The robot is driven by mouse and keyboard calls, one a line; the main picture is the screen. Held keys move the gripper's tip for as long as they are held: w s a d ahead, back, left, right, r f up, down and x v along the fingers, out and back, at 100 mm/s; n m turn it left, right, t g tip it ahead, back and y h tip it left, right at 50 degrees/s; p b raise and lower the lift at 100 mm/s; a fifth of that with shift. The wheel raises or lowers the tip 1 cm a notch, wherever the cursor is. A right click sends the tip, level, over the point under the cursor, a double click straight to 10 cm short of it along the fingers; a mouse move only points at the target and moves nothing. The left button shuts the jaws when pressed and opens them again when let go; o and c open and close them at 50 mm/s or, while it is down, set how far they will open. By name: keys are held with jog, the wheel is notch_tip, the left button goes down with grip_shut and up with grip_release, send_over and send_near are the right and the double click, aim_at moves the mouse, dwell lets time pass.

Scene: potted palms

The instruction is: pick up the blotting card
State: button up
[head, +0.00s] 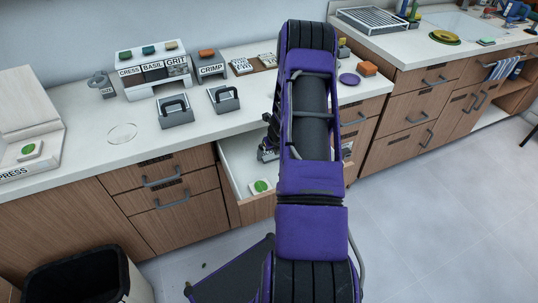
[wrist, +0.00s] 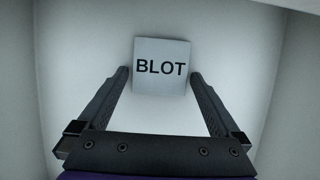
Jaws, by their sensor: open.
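The blotting card (wrist: 162,82) is a pale square marked BLOT, seen in the wrist view lying on a white floor between white walls. My gripper (wrist: 159,74) is open, with one dark finger on each side of the card's lower part. I cannot tell whether the fingers touch it. In the head view my gripper (head: 268,148) is partly hidden by my purple arm, inside an open white drawer (head: 236,172). The card itself does not show in the head view.
A small white block with a green disc (head: 261,187) is at the drawer's front left. The counter above holds a CRIMP box (head: 212,68), two dark-handled blocks and a labelled CRESS, BASIL, GRIT rack (head: 150,68).

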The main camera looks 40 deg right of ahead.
jog(key=c, duration=1.1)
jog(key=shift+r, duration=0.15)
